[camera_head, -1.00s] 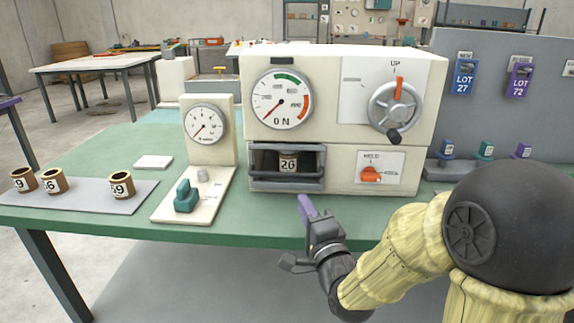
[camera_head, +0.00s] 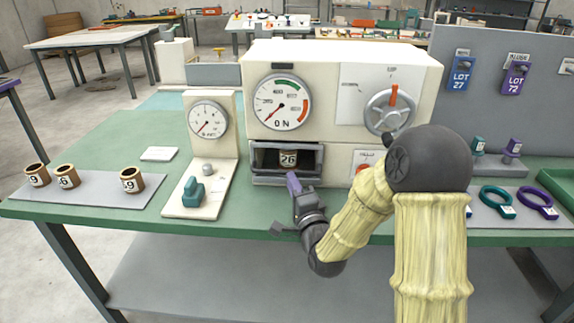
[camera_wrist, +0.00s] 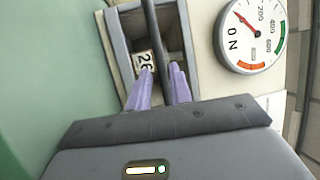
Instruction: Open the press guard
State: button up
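The press (camera_head: 340,65) is a cream machine with a recessed opening at its lower left. The grey press guard (camera_head: 266,174) crosses the lower front of that opening. Its dark bar (camera_wrist: 152,28) runs through the wrist view. A spool marked 26 (camera_head: 288,158) sits inside behind it and also shows in the wrist view (camera_wrist: 144,60). My gripper (camera_head: 293,180) is just in front of the opening. In the wrist view its purple fingers (camera_wrist: 161,72) are apart, one on each side of the bar. Contact with the bar cannot be told.
A small gauge stand with a teal knob (camera_head: 194,190) is left of the press. Several numbered spools stand on a grey mat (camera_head: 90,200). Tagged rings (camera_head: 497,203) lie right.

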aim_at(289, 148)
jog(key=p+x, duration=0.1)
jog(key=x, duration=0.4)
grip_shut()
